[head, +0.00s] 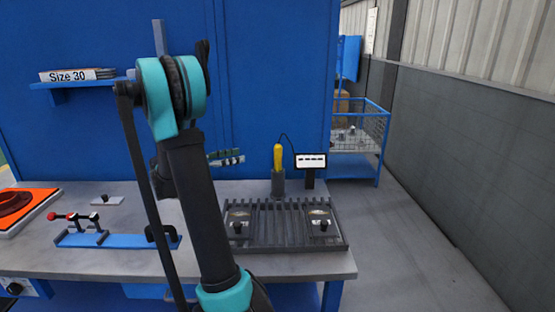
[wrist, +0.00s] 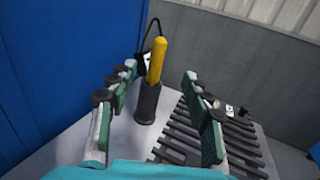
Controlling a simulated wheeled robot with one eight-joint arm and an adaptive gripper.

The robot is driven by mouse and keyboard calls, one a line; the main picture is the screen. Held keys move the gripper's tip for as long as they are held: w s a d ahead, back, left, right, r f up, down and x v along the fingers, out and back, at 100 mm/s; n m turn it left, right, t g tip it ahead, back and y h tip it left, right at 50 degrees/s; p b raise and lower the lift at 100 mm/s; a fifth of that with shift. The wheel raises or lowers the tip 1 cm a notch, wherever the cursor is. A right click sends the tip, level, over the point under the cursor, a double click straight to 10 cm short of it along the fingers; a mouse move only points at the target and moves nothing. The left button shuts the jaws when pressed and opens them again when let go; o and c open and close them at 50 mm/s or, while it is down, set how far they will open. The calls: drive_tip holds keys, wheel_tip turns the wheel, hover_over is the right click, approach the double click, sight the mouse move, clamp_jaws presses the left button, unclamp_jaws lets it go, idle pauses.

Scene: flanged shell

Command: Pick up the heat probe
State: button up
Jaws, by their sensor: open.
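The heat probe (head: 278,160) has a yellow handle and stands upright in a dark cylindrical holder (head: 278,186) at the back of the bench. A dark cable loops from its top toward a small display (head: 311,161). In the wrist view the yellow probe (wrist: 156,60) rises from its dark holder (wrist: 147,104). My gripper (wrist: 158,88) is open, with one green-padded finger to the left of the probe and one to the right in that view. The probe appears in the gap, beyond the fingers, and no contact shows. In the head view my arm hides most of my gripper (head: 226,158).
A dark slatted grate (head: 280,239) with two small fixtures lies in front of the probe. A blue fixture with a red-knobbed clamp (head: 76,240) and an orange tray (head: 40,204) are on the left. A blue wall (head: 275,60) stands behind the bench.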

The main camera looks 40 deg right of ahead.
sight(278, 145)
drive_tip(key=x, duration=1.7)
drive_tip(key=shift+s+d+r, duration=0.15)
drive_tip(key=shift+r, duration=0.1)
clamp_jaws()
